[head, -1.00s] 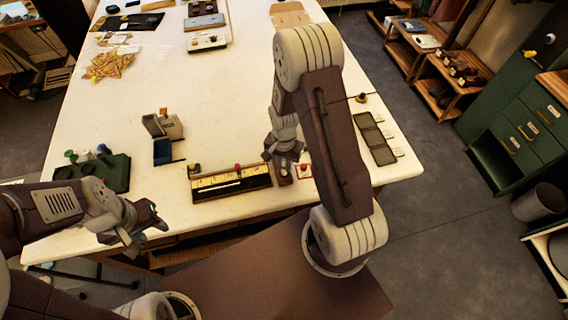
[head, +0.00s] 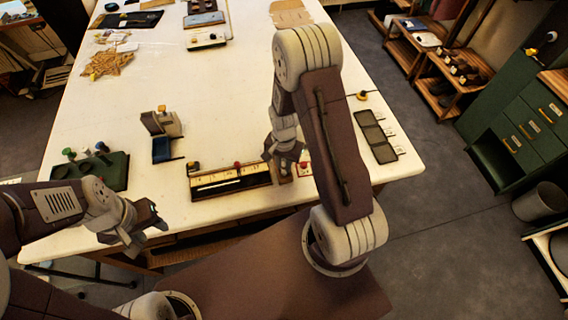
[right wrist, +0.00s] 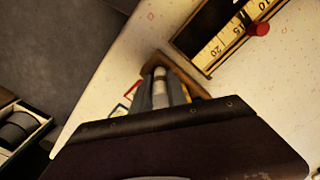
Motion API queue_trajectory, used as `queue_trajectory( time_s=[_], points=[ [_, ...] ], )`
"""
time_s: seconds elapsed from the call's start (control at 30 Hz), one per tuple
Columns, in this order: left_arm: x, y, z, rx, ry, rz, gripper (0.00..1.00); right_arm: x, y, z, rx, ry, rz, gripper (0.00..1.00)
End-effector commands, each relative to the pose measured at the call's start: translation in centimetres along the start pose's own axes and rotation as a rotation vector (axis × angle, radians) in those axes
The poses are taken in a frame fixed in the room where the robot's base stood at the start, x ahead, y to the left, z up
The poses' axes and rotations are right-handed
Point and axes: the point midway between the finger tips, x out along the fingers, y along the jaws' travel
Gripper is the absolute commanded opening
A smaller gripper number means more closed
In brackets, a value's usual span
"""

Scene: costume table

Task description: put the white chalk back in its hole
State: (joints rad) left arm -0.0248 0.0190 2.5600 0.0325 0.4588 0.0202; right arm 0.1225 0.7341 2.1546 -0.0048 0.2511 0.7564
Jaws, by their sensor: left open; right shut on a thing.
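My right gripper (head: 288,170) is shut on the white chalk, over the near side of the table. In the right wrist view the chalk (right wrist: 160,88) is a pale upright stick between the two grey fingers. A small brown wooden block (right wrist: 148,68) lies right under the fingertips; its hole is hidden, and I cannot tell whether the chalk's lower end is inside it. In the head view the gripper mostly covers this block. My left gripper (head: 148,229) is open and empty, off the table's near left edge.
A ruler box (head: 230,182) with a red knob lies just left of the right gripper. A dark segmented tray (head: 376,136) lies to the right. A green tray with bottles (head: 92,170) and a small blue-fronted stand (head: 162,150) are at the left. The table's middle is clear.

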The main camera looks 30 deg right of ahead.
Motion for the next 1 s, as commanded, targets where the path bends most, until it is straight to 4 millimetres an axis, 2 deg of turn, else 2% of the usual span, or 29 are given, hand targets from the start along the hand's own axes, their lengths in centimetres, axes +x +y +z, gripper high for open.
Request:
queue_trajectory(
  time_s=[1.0],
  points=[
    [0.69, -0.01, 0.07, 0.000, 0.000, 0.000, 0.41, 0.91, 0.00, 0.01, 0.000, 0.000, 0.000, 0.00]
  ],
)
